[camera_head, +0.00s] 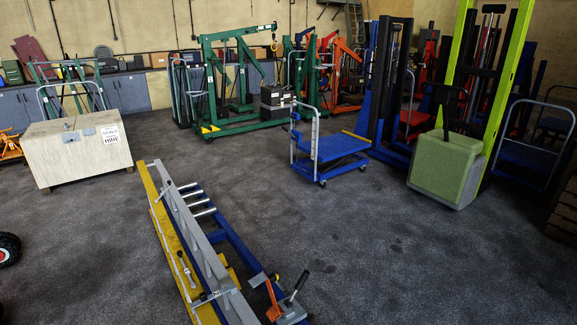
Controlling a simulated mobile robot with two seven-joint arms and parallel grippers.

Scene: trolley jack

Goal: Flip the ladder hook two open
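A grey ladder-like frame (190,228) lies in the lower middle of the head view. A yellow rail (172,240) runs along its left side and a blue rail (231,238) along its right side, with pale rungs between. A small grey rod-like part (187,268) sits on the left side, perhaps a hook. At the near end are an orange lever (271,296) and a black-handled lever (297,288). I cannot tell which part is ladder hook two, nor whether it is open or shut. Neither of my grippers shows.
A large wooden crate (78,150) stands at the left. A blue platform trolley (331,150) stands behind at the middle. A green-weighted stacker (446,168) stands at the right, and a green hoist (229,95) at the back. Dark floor (365,245) right of the ladder is clear.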

